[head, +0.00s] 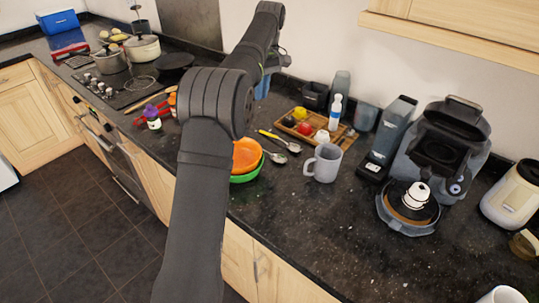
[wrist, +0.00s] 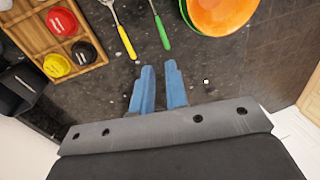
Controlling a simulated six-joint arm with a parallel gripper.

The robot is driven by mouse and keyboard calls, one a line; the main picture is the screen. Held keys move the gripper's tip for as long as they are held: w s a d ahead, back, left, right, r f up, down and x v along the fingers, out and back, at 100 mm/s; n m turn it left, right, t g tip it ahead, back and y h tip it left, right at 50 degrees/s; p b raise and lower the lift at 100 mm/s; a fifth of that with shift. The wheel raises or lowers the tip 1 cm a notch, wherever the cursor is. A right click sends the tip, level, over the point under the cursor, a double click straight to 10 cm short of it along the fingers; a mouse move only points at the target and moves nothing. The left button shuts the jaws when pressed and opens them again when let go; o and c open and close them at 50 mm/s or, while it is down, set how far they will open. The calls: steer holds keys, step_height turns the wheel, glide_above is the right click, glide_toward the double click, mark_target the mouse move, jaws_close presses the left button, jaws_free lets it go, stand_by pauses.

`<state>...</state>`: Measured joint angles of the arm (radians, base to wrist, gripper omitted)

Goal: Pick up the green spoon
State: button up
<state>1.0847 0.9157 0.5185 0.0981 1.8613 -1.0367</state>
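The green spoon (wrist: 162,30) lies on the dark counter in the wrist view, its green handle end pointing toward my gripper and its metal head cut off by the top edge. In the head view a metal spoon head (head: 275,157) beside the bowls appears to be its head; the handle is hidden behind my arm. My gripper (wrist: 160,68) has two blue fingers apart with nothing between them. The fingertips sit just short of the handle's end in the picture. In the head view a small blue part of my gripper (head: 263,88) shows behind my arm.
A yellow-handled utensil (wrist: 126,42) lies close left of the spoon. Orange and green bowls (wrist: 217,14) are close on its right. A wooden tray (wrist: 28,40) with coloured pods is further left. A grey mug (head: 323,163) stands nearby. Bare counter lies around the fingers.

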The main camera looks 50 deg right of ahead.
steer(key=shift+n, duration=0.5)
steer(key=a+f, duration=0.1)
steer(key=f, duration=0.5)
steer(key=a+f, duration=0.1)
steer(key=f, duration=0.5)
steer(key=a+f, duration=0.1)
steer(key=f, duration=0.5)
steer(key=shift+w+a, duration=0.15)
steer(key=shift+a, duration=0.05)
jaws_close()
steer(key=shift+r, duration=0.1)
